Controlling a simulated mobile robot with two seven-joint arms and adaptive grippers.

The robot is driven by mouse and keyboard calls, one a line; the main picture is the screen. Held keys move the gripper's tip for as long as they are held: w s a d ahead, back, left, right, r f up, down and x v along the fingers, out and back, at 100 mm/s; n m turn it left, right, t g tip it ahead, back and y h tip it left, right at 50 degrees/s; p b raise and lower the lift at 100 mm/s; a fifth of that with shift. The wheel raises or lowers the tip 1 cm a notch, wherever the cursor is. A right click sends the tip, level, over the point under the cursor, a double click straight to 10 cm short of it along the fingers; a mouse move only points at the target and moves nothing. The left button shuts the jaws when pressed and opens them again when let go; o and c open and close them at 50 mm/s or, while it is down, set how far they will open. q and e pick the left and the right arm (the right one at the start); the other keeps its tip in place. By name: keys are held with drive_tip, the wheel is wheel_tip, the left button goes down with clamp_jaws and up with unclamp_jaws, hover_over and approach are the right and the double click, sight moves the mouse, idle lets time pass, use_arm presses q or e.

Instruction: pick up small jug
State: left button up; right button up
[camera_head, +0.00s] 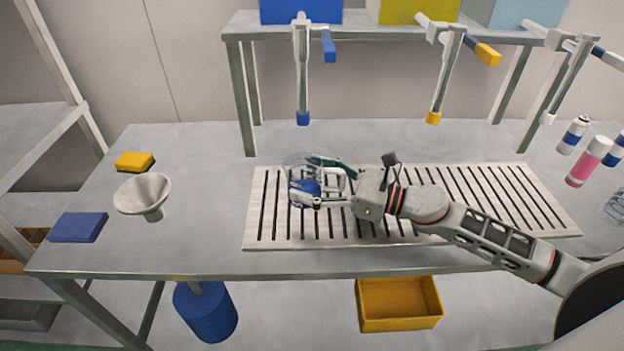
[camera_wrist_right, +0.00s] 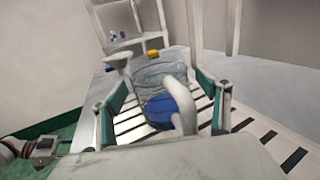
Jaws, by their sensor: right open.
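The small jug (camera_head: 301,183) stands on the slatted drain grate (camera_head: 470,236) on the table. It is clear, with a white handle and blue liquid inside. In the right wrist view the jug (camera_wrist_right: 150,77) is upright between the fingers, its white handle toward the camera. My right gripper (camera_head: 318,182) reaches in from the right and is open around the jug. In the right wrist view its green-padded fingers (camera_wrist_right: 160,108) stand on both sides of the jug, and I cannot tell whether they touch it.
A white funnel (camera_head: 143,194), a yellow sponge (camera_head: 134,162) and a blue cloth (camera_head: 78,227) lie on the left. Dispensing taps (camera_head: 302,75) hang from the shelf above the back. Several aerosol cans (camera_head: 589,161) stand at the right. The table between funnel and grate is clear.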

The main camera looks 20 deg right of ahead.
drive_tip(key=shift+x, duration=1.15)
drive_tip(key=c, duration=1.3)
use_arm(q)
drive_tip(key=shift+w+r, duration=0.15)
drive_tip(key=shift+r, duration=0.25)
use_arm(e)
drive_tip(key=shift+r, duration=0.1)
use_arm(q)
drive_tip(key=r+p, duration=0.3)
drive_tip(key=r, duration=0.1)
drive_tip(key=shift+w+r+p, duration=0.1)
drive_tip(key=shift+w+p, duration=0.2)
use_arm(e)
wheel_tip(320, 180, up, 10)
drive_tip(key=shift+s+f, duration=0.1)
drive_tip(key=shift+s, duration=0.05)
